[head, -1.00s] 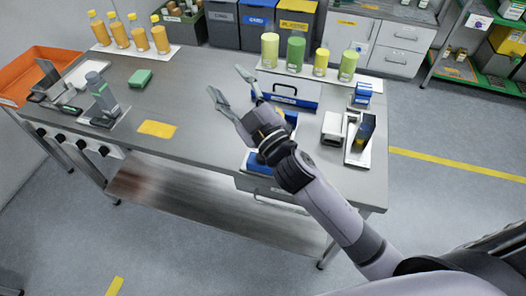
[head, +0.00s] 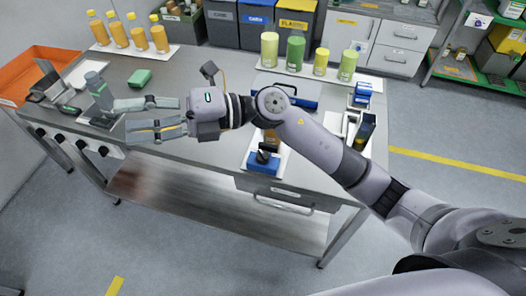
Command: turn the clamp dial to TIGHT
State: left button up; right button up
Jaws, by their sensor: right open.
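Several dark round dials sit in a row along the front left edge of the steel table, among them a dial at the row's right end (head: 103,151). I cannot read their labels, so I cannot tell which is the clamp dial. My right gripper (head: 121,120) is open and empty, its two fingers pointing left over the table's left part, up and to the right of the dials in the picture. It appears apart from them. My left gripper is not in view.
A grey device (head: 99,92) with a green mark stands just left of my fingertips. A blue fixture with a black knob (head: 263,156) is at the table's front right.

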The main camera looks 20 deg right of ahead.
notch_tip(320, 180, down, 6)
jog(key=n+g+h, duration=0.3)
jog(key=n+h, duration=0.1)
jog(key=h, duration=0.1)
jog(key=m+t+h, duration=0.1)
jog(key=t+h, duration=0.2)
jog(key=h, duration=1.2)
send_near(263, 155)
notch_tip(263, 155, down, 7)
jog(key=p, duration=0.4)
jog(key=shift+w+f+p, duration=0.1)
jog(key=shift+f+p, duration=0.2)
jog(key=shift+f, duration=0.65)
jog(key=shift+c, duration=0.2)
jog(key=c, duration=1.1)
